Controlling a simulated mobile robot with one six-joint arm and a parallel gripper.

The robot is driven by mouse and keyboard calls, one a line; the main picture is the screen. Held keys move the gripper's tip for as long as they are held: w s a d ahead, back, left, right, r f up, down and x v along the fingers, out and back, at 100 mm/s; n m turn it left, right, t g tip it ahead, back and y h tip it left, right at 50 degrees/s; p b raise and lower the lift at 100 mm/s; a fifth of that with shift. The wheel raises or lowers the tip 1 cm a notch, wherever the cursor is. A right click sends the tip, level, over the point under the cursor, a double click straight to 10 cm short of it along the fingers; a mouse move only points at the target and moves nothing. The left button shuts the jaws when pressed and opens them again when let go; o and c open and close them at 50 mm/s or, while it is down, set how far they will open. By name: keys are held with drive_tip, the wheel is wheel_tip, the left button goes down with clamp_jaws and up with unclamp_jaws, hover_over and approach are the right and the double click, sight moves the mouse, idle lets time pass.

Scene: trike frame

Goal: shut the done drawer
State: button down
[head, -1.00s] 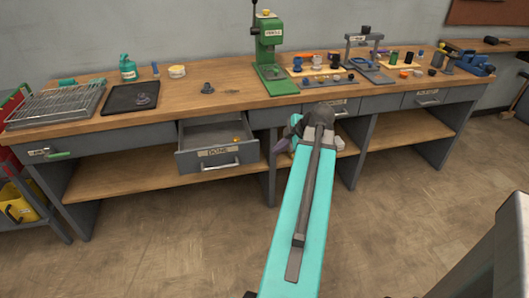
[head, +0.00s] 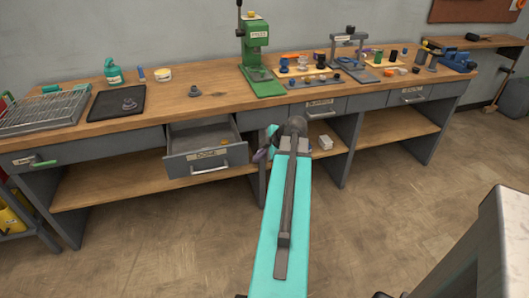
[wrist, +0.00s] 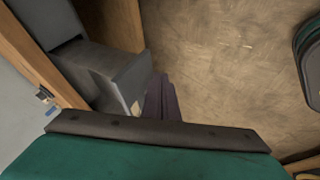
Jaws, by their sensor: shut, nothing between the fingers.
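The done drawer (head: 208,162) is a grey drawer under the bench with a label and a bar handle on its front. It stands pulled out, and a small orange thing (head: 223,142) shows inside it. My gripper (head: 261,155) is just right of the drawer's front corner in the head view, partly hidden behind my arm. In the wrist view the shut, empty fingers (wrist: 162,98) are beside the drawer front (wrist: 128,88). I cannot tell if they touch it.
The wooden bench top (head: 170,98) holds a wire rack (head: 45,110), a black tray (head: 116,101) and a green press (head: 257,60). Other drawers (head: 318,109) in the row are shut. White blocks (head: 326,142) sit on the lower shelf. The floor in front is clear.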

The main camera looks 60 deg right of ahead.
sight(246, 157)
drive_tip(key=w+d+f+p, duration=0.1)
drive_tip(key=w+d+f, duration=0.1)
drive_tip(key=w, duration=0.3)
drive_tip(key=shift+d+f, duration=0.3)
drive_tip(key=shift+f, duration=0.05)
idle(0.3)
drive_tip(key=shift+w+d, duration=0.1)
drive_tip(key=shift+d, duration=0.1)
drive_tip(key=shift+w, duration=0.2)
drive_tip(key=w+d+b, duration=0.2)
drive_tip(key=w+d, duration=0.2)
drive_tip(key=w, duration=0.1)
drive_tip(key=w+d+b, duration=0.2)
drive_tip(key=w+d, duration=0.3)
drive_tip(key=w+d+b, duration=0.2)
drive_tip(key=w+d, duration=0.2)
drive_tip(key=w, duration=0.2)
drive_tip(key=shift+d, duration=0.2)
drive_tip(key=shift+s, duration=0.1)
